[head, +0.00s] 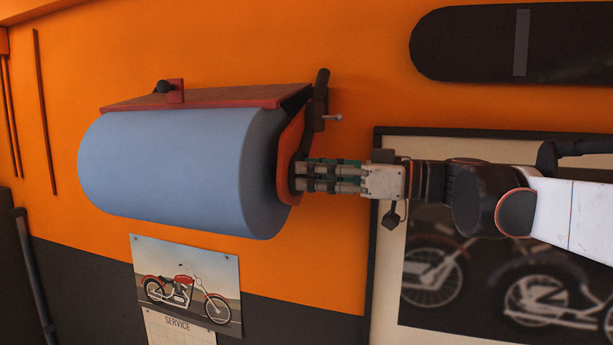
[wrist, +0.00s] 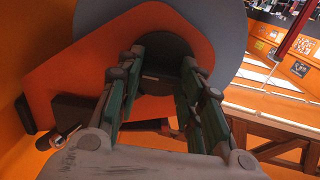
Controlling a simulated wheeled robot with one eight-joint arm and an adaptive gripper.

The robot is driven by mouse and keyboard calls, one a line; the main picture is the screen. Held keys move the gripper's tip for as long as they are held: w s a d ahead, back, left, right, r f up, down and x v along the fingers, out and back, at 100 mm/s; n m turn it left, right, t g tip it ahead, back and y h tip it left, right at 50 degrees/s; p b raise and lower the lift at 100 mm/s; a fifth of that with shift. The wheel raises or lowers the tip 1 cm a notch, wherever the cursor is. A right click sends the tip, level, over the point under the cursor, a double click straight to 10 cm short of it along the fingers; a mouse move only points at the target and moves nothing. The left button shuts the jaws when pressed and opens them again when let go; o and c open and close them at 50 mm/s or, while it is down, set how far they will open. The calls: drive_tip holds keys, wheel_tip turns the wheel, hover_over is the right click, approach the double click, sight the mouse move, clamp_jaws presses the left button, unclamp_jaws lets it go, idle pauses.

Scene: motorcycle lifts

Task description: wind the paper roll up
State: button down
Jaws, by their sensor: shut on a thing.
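The blue paper roll (head: 170,165) hangs level in a red wall holder (head: 205,98) on the orange wall. Its right end sits against an orange side plate (head: 291,140). My gripper (head: 300,178) reaches in from the right, its fingertips at the lower part of this plate, by the roll's end. The grey-blue end of the roll (wrist: 215,30) shows behind the plate. No loose paper end is visible.
A dark bracket (head: 319,100) with a small metal pin sticks out at the holder's upper right. A motorcycle calendar (head: 187,280) hangs below the roll. A framed motorcycle picture (head: 470,150) is behind my arm, with a dark board (head: 470,45) above it.

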drive_tip(key=c, duration=1.1)
unclamp_jaws()
wheel_tip(320, 180, up, 10)
drive_tip(key=shift+r, duration=0.1)
